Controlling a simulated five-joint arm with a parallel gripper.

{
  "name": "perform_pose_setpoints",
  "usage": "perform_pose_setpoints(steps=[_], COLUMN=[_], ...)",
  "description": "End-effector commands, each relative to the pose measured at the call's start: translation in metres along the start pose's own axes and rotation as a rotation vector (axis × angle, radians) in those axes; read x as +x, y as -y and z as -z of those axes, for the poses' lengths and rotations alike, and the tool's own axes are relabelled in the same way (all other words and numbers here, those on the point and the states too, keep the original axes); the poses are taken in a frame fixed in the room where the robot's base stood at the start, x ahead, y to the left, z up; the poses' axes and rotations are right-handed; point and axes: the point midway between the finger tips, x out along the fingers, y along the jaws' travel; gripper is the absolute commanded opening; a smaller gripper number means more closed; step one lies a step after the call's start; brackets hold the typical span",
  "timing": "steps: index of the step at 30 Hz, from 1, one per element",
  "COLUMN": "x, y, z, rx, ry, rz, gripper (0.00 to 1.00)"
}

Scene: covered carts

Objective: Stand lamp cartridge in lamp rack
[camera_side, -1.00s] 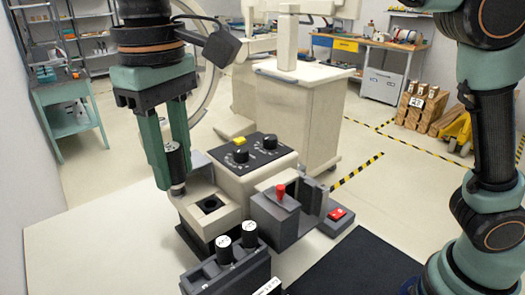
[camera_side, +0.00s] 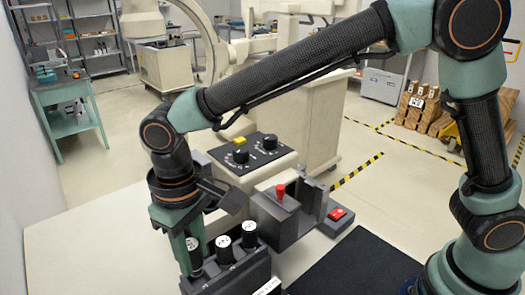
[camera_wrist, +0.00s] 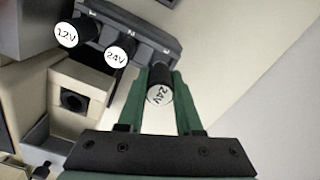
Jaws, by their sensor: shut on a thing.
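My gripper (camera_side: 188,258) is shut on a black lamp cartridge (camera_side: 195,255) with a white top, held upright. The wrist view shows this cartridge (camera_wrist: 157,84), marked 24V, between the green fingers (camera_wrist: 159,78). The dark lamp rack (camera_side: 256,268) stands at the bottom of the side view; it also shows in the wrist view (camera_wrist: 148,40). Two cartridges stand in it, one marked 12V (camera_wrist: 66,35) and one marked 24V (camera_wrist: 116,56). The held cartridge is at the rack's free end, its top seemingly slightly raised. Its lower end is hidden, so I cannot tell whether it is inside the slot.
A beige block with a dark empty socket (camera_wrist: 74,98) is beside the rack. Behind it are a panel with two knobs (camera_side: 254,155), a grey fixture with a red lever (camera_side: 281,192) and a red switch (camera_side: 336,214). A black mat (camera_side: 345,268) lies right, clear.

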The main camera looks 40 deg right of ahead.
Motion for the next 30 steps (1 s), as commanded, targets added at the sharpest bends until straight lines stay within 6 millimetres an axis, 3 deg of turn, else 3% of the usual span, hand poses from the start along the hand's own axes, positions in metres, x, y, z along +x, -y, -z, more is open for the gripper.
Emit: perform_pose_setpoints(steps=[6,20,21,22,30], x=[0.029,0.036,0.036,0.036,0.035], y=[0.000,0.000,0.000,0.000,0.000], z=[-0.001,-0.001,-0.001,-0.001,-0.001], rx=[0.000,0.000,0.000,0.000,0.000], ry=[0.003,0.002,0.002,0.002,0.002], rz=[-0.001,-0.001,-0.001,-0.001,-0.001], gripper=[0.00,0.00,0.49,0.61,0.64])
